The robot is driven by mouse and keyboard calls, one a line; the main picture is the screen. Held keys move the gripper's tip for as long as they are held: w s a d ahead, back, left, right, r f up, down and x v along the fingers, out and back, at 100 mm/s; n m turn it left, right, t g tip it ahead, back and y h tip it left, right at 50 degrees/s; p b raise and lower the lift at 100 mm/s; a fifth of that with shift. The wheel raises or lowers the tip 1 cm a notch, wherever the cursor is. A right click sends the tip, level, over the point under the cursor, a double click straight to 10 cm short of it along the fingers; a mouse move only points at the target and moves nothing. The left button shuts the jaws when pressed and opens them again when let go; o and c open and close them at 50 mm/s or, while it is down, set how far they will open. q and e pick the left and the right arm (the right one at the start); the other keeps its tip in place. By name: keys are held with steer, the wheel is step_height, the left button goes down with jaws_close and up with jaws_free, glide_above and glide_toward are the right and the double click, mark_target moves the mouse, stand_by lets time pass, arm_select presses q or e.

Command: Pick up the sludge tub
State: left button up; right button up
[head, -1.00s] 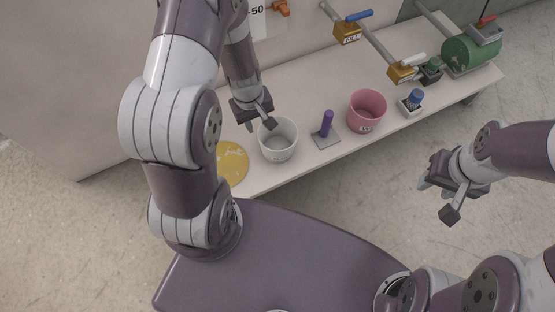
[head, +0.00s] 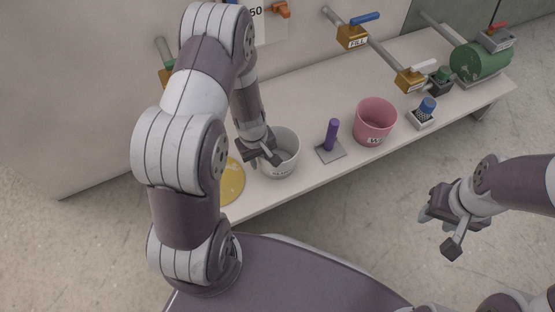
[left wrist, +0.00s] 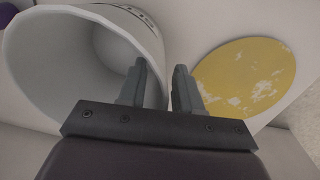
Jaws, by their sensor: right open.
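A white tub (head: 288,167) stands on the bench beside a yellow disc; the dark lettering on it is too small to read. My left gripper (head: 263,157) is at the tub's left rim. In the left wrist view, the tub (left wrist: 40,65) lies open at the left, and my left gripper's fingers (left wrist: 160,85) are apart. One finger is over the tub's mouth and the other is outside its wall. A pink tub (head: 374,124) with a label stands further right. My right gripper (head: 438,231) is open and empty, off the bench's front.
The yellow disc (head: 231,182) lies left of the white tub; it also shows in the left wrist view (left wrist: 245,78). A purple handle (head: 331,134) stands between the tubs. A blue-topped item (head: 426,108), taps (head: 352,37) and a green drum (head: 480,62) are further right.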

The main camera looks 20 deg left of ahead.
arm_select(q)
steer(key=shift+r, duration=0.1)
jaws_close()
